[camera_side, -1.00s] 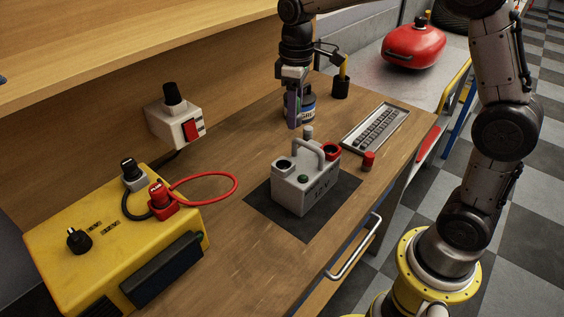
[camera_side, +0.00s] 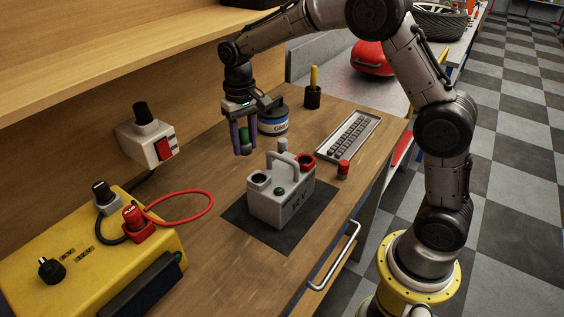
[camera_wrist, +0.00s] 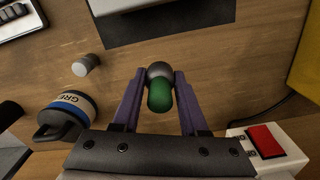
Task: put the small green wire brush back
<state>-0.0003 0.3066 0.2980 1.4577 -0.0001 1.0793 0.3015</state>
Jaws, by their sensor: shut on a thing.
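The small green wire brush (camera_wrist: 160,95) is between the purple fingers of my gripper (camera_wrist: 160,78). In the wrist view I see its green body with a rounded grey end beyond it; no bristles can be made out. In the side view the green brush (camera_side: 246,136) shows between the fingers of my gripper (camera_side: 244,150), above the wooden bench, behind and left of the grey battery (camera_side: 270,205) and left of the grease can (camera_side: 273,122). The fingers are shut on the brush and point down.
The battery stands on a dark mat (camera_side: 243,222). A small grey cylinder (camera_wrist: 86,65) and a red cap (camera_side: 343,170) stand near it. A black cup (camera_side: 312,98) holds something yellow-handled. A socket tray (camera_side: 348,136), yellow charger (camera_side: 60,260) and red-switched wall box (camera_side: 147,142) surround the bench.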

